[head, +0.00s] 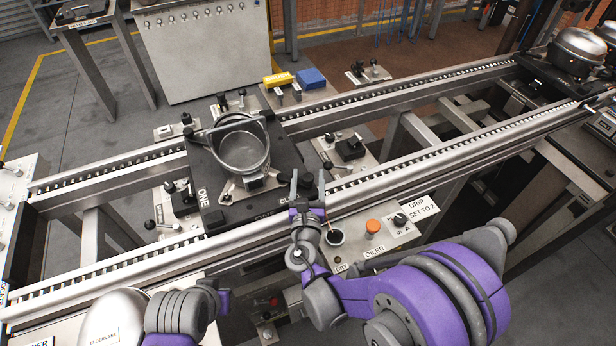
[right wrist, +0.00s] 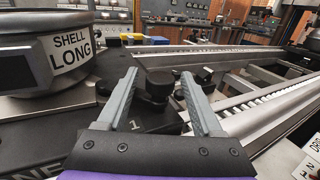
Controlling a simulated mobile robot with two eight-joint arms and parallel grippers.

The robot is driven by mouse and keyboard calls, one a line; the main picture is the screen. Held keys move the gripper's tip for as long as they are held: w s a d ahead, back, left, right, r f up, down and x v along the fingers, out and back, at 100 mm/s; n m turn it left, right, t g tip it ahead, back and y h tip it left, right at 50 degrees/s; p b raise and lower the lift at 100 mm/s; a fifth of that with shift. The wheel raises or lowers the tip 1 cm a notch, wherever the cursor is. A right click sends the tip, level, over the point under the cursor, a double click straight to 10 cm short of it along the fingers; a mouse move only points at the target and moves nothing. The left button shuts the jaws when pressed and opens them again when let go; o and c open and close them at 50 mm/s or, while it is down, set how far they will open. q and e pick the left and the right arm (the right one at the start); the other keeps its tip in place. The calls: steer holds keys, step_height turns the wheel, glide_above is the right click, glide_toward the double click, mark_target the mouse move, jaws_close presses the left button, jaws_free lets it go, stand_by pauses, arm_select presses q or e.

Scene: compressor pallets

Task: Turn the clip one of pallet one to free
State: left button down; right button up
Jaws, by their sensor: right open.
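Pallet one (head: 205,197) is a dark plate marked ONE on the conveyor rails, with an open grey metal shell (head: 240,150) standing on it. Clip one is a black knob-like piece (right wrist: 158,84) at the pallet's near right corner, with a white 1 printed on the plate beside it. My right gripper (head: 308,180) is over that corner. In the right wrist view its two grey fingers (right wrist: 158,88) are open, one on each side of the clip, with gaps visible.
An oiler panel (head: 345,255) with an orange button stands in front of the near rail. The conveyor rails (head: 400,160) run right to another pallet with a domed shell (head: 578,50). Another black knob (right wrist: 204,75) is behind the right finger.

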jaws_close()
stand_by(0.4)
stand_by(1.1)
